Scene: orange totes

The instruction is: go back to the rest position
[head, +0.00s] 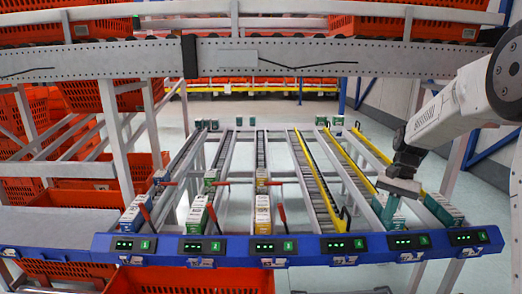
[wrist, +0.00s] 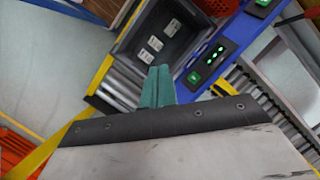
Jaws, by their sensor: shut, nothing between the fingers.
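My gripper (head: 390,208) is at the right of the rack in the head view, pointing down over the front end of the lanes, just behind the blue front rail. Its two teal fingers also show in the wrist view (wrist: 158,86), side by side with no visible gap. They are shut and hold nothing. The arm comes in from the upper right. What lies directly under the fingertips is partly hidden by the gripper in the head view.
The blue rail (head: 300,247) carries several displays with green lights. Small boxes stand at lane ends, including a yellow-white one (head: 263,214) and a green one (head: 443,209). A dark tray (wrist: 165,38) lies beyond the fingers. An orange tote (head: 190,281) is below; a grey beam (head: 300,57) crosses above.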

